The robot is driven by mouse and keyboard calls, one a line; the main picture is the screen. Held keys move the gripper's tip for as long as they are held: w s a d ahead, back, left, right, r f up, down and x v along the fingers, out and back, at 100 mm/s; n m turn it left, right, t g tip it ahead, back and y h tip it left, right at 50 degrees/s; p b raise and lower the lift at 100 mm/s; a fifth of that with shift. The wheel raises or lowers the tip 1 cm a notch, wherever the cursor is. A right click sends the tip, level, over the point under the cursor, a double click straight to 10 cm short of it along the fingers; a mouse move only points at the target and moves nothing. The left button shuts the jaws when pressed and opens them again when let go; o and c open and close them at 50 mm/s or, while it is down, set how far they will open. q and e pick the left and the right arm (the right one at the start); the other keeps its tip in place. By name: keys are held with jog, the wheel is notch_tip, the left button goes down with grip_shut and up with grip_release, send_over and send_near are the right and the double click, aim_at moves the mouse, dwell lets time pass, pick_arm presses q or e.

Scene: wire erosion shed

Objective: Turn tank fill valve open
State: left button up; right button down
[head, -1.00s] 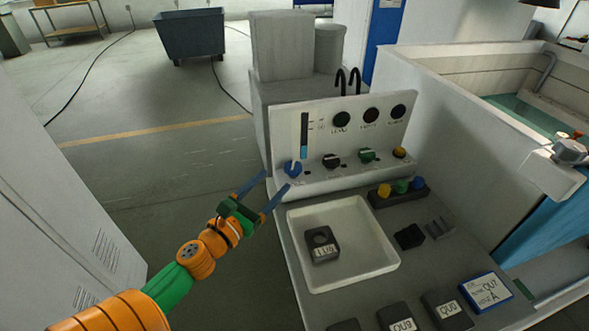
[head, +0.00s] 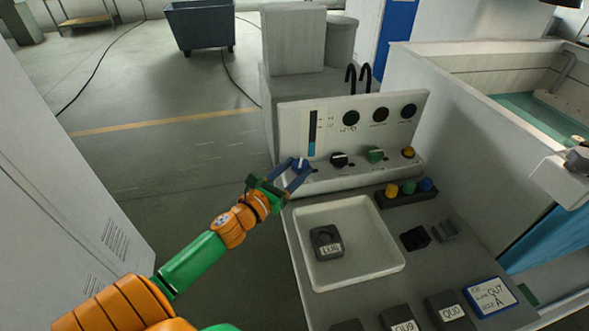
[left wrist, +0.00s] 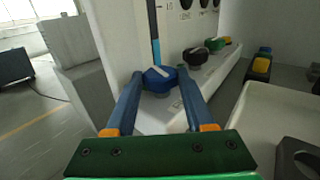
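The blue knob (head: 301,162) sits at the left end of the row on the white control panel (head: 352,118), below a vertical level gauge (head: 312,134). I take it as the tank fill valve; its label is not readable. In the left wrist view the knob (left wrist: 160,79) shows a white pointer bar lying slantwise across its top. My left gripper (head: 298,170) is at the knob, with one blue finger on each side of it. The fingers (left wrist: 160,84) look spread, with small gaps beside the knob. My right gripper is not in view.
Black (head: 340,159), green (head: 375,154) and yellow (head: 407,152) controls sit right of the knob. A white tray (head: 392,258) with a dark labelled block (head: 325,242) lies in front of the panel. A block with coloured buttons (head: 407,193) stands right of it.

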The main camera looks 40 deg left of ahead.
pick_arm(q)
grip_shut()
jog(key=shift+d+r+n+y+p, duration=0.2)
jog(key=shift+n+y+p, duration=0.55)
jog(key=shift+y, duration=0.35)
jog(key=shift+d+n+y, duration=0.15)
jog(key=shift+n+y, duration=0.4)
jog(key=shift+y, duration=0.25)
jog(key=shift+d+f+n+g+y, duration=0.15)
jog(key=shift+n+g+y, duration=0.1)
jog(key=shift+n+y, duration=0.25)
jog(key=shift+a+f+n+g+y, duration=0.1)
jog(key=shift+n+g+y, duration=0.2)
jog(key=shift+y, duration=0.4)
jog(key=shift+d+r+n+g+y+b, duration=0.1)
jog(key=shift+n+g+y+b, duration=0.25)
jog(key=shift+y, duration=0.45)
jog(key=shift+o, duration=2)
grip_release()
jog(key=shift+w, duration=0.1)
